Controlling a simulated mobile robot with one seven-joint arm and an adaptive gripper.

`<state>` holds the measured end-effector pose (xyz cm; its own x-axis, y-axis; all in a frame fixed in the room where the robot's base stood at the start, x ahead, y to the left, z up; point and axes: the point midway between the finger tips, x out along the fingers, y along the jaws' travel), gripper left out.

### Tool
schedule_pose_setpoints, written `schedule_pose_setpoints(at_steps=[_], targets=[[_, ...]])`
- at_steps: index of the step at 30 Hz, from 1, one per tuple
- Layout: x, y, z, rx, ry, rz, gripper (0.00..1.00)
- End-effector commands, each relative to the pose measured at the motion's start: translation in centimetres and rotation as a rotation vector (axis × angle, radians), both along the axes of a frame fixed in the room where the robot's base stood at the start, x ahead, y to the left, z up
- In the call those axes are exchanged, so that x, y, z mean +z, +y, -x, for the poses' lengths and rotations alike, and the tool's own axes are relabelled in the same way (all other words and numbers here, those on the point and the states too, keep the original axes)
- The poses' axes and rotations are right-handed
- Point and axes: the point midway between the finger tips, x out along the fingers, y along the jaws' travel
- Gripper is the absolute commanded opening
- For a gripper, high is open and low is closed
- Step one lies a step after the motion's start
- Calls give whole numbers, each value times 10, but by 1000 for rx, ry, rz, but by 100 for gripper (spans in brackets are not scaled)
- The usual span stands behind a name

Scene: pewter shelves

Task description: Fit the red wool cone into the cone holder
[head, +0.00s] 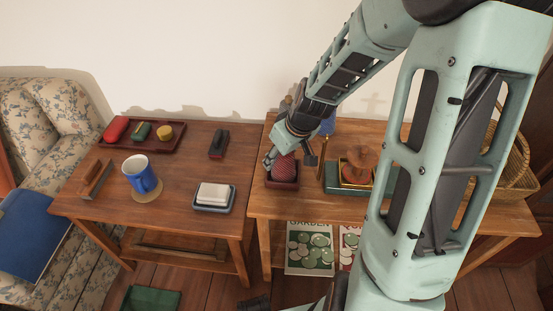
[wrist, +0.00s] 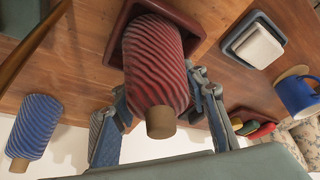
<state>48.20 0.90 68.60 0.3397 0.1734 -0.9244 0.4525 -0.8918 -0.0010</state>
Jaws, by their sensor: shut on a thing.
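The red wool cone (head: 284,172) is ribbed, with a tan core end (wrist: 160,122) towards my wrist camera. My gripper (head: 288,158) is shut on it, with one finger on each side in the wrist view (wrist: 160,92). The cone holder (head: 283,185) is a dark red square tray on the right-hand table. Its rim (wrist: 192,22) shows around the cone's far end in the wrist view. The cone stands at the holder, roughly upright. I cannot tell whether its base rests on the holder's floor.
A blue cone (wrist: 35,125) stands near the holder. A green tray (head: 332,180) with a brown wooden piece (head: 358,163) is right of it. A wicker basket (head: 512,160) is farther right. The left table holds a blue mug (head: 141,174) and a white block on a dish (head: 213,194).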

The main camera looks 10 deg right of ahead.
Motion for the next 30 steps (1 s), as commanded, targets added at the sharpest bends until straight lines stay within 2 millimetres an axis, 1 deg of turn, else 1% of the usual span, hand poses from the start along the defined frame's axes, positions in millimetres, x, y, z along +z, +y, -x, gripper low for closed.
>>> schedule_pose_setpoints(at_steps=[1,7,11,12,16,26,28,30], targets=[[-2,0,0,0,-2,0,10],[0,0,0,1,-2,0,10],[-5,0,0,1,-2,0,10],[-4,0,0,1,-1,1,42],[-4,0,0,1,-1,0,57],[-1,0,0,1,-1,1,58],[4,-1,0,-1,-3,1,58],[15,-3,3,-1,-5,1,58]])
